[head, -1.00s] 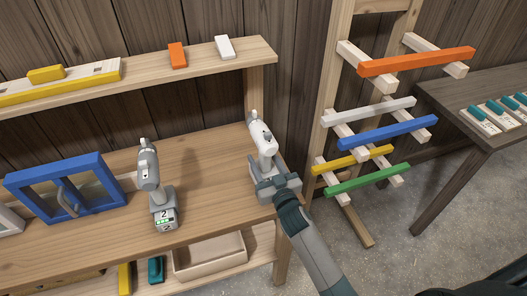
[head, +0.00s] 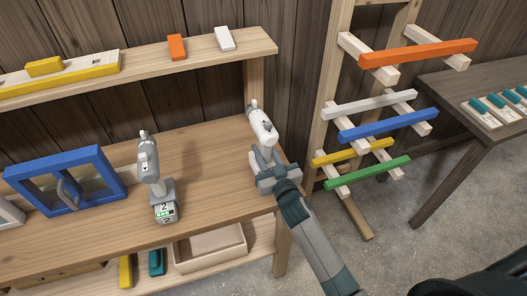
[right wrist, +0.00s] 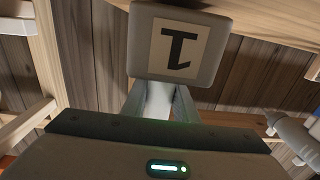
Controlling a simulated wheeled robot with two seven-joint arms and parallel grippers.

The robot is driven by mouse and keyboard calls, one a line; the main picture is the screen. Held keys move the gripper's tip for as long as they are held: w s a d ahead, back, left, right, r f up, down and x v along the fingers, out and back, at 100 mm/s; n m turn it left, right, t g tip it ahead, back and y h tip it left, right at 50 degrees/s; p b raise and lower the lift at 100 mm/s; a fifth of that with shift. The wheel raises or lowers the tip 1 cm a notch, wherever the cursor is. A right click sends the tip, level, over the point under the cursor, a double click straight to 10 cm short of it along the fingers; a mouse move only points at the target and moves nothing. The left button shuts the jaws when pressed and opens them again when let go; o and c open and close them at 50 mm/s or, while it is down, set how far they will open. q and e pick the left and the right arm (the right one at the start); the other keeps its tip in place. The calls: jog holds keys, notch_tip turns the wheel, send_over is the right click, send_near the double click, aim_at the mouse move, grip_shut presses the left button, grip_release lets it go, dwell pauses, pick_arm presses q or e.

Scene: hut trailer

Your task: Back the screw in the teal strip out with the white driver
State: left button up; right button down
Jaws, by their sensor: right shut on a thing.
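The white driver (head: 262,127) is upright over the right end of the workbench. My right gripper (head: 268,168) is shut around its grip. In the right wrist view, the driver's base (right wrist: 178,45) with a label marked 1 stands above my gripper's fingers (right wrist: 158,105). I cannot tell whether the driver touches the bench. Several teal strips (head: 499,101) on pale blocks lie on the dark side table at the right. Another teal piece (head: 156,262) is on the lower shelf. No screw can be made out at this size. My left gripper is not in view.
A grey driver (head: 150,165) marked 2 stands on the workbench (head: 205,190), left of the white one. A blue frame (head: 98,160) stands further left. A wooden rack with coloured bars (head: 388,125) stands between bench and side table (head: 455,150). Floor shows between them.

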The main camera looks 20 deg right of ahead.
jog(key=shift+r, duration=0.9)
jog(key=shift+r+b, duration=0.45)
jog(key=shift+r, duration=0.4)
jog(key=w+d+r+b, duration=0.3)
jog(key=d+r, duration=0.4)
jog(key=d, duration=0.4)
jog(key=shift+w+b, duration=0.35)
jog(key=shift+w, duration=0.05)
jog(key=shift+f, duration=0.1)
jog(key=s+a+f+b, duration=0.1)
jog(key=s+a+f, duration=0.1)
jog(key=s, duration=0.6)
jog(key=s+a+f+b, duration=0.2)
jog(key=s+a, duration=0.2)
jog(key=s, duration=0.4)
jog(key=s+a+f+h+b, duration=0.1)
jog(key=s+a+f+b, duration=0.1)
jog(key=s, duration=0.6)
jog(key=shift+s+a+m, duration=0.2)
jog(key=shift+a+m, duration=0.2)
jog(key=shift+a, duration=0.45)
